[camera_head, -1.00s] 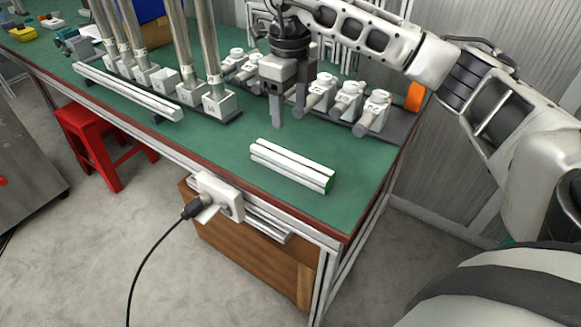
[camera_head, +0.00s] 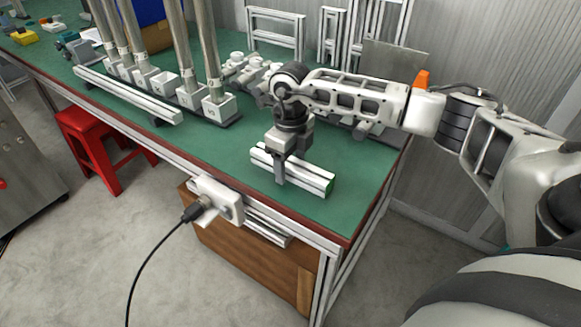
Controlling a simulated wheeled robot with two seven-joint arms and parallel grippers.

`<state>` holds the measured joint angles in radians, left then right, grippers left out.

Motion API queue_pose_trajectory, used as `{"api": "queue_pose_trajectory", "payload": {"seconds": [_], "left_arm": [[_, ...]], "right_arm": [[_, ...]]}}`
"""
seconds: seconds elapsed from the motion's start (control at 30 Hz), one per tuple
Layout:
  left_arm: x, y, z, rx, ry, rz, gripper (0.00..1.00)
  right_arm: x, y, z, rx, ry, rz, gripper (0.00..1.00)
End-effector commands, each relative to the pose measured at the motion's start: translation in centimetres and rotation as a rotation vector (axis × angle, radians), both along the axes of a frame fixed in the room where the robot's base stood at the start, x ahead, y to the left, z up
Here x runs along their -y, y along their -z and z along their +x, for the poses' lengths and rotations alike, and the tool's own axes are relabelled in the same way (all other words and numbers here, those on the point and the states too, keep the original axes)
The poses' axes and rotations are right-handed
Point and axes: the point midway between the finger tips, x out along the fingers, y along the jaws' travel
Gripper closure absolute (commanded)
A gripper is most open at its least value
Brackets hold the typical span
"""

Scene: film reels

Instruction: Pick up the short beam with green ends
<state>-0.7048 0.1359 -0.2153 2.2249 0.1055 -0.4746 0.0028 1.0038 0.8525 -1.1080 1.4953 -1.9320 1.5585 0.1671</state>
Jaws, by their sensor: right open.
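The short beam with green ends (camera_head: 312,179) is a silvery-white profile lying on the green table top near its front edge. Its right end shows a green face. My right gripper (camera_head: 281,172) points down over the left half of the beam. One finger shows in front of the beam's near side, and the other is mostly hidden behind it. The jaws are open around or just above the beam; I cannot tell how deep they reach. My left gripper is not in view.
A longer beam (camera_head: 125,94) lies on the table to the left. Steel columns in white square sockets (camera_head: 218,108) stand behind. White fittings in a row are partly hidden by my right arm. A white socket box (camera_head: 220,199) with a cable hangs at the table's front edge. A red stool (camera_head: 95,140) stands left.

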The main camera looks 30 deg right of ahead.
Motion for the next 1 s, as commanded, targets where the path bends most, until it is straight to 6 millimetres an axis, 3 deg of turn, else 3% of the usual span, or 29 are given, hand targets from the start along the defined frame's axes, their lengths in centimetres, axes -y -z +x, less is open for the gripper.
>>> {"api": "queue_pose_trajectory", "payload": {"seconds": [0.2, 0.4, 0.77, 1.0], "left_arm": [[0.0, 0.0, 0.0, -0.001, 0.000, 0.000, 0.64], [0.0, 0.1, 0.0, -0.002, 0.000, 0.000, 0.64], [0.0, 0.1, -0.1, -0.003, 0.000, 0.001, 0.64], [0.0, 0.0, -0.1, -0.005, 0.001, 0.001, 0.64]], "right_arm": [[0.0, 0.1, 0.0, 0.000, 0.000, 0.000, 0.41], [0.0, 0.1, 0.0, 0.000, -0.001, 0.000, 0.96], [0.0, -0.5, 0.1, 0.003, -0.001, 0.000, 0.96], [0.0, -3.4, 0.1, 0.005, -0.002, 0.000, 0.96]]}}
